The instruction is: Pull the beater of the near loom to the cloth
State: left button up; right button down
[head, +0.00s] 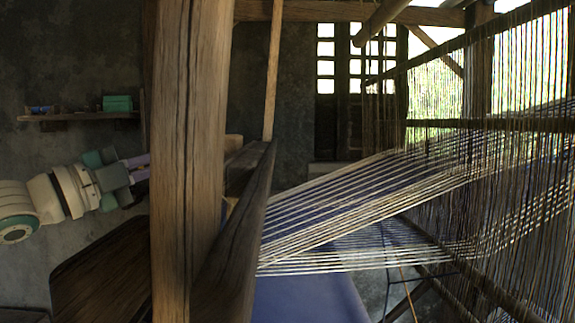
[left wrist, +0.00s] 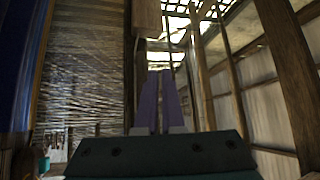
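The beater (head: 240,228) of the near loom is a dark wooden bar slanting across the pale warp threads (head: 330,225), with a thin upright (head: 272,70) rising from its far end. Blue cloth (head: 305,300) shows low in front, below the threads. My left gripper (head: 140,167) is at the left, behind a thick wooden post that hides its tips in the head view. It is apart from the beater as far as I can see. In the left wrist view its purple fingers (left wrist: 160,75) lie close together with nothing seen between them. My right gripper is not in view.
The thick post (head: 188,150) stands between the left arm and the loom. A dark wooden board (head: 100,265) is below the arm. Hanging heddle cords (head: 500,110) fill the right. A wall shelf (head: 80,117) holds small items. In the left wrist view, a wooden beam end (left wrist: 146,18) lies beyond the fingers.

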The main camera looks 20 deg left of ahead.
pick_arm(q)
jog(key=o, duration=0.3)
jog(key=shift+d+f, duration=0.3)
jog(key=o, duration=0.4)
jog(key=shift+d, duration=0.1)
jog(key=shift+c, duration=0.2)
jog(key=shift+f, duration=0.1)
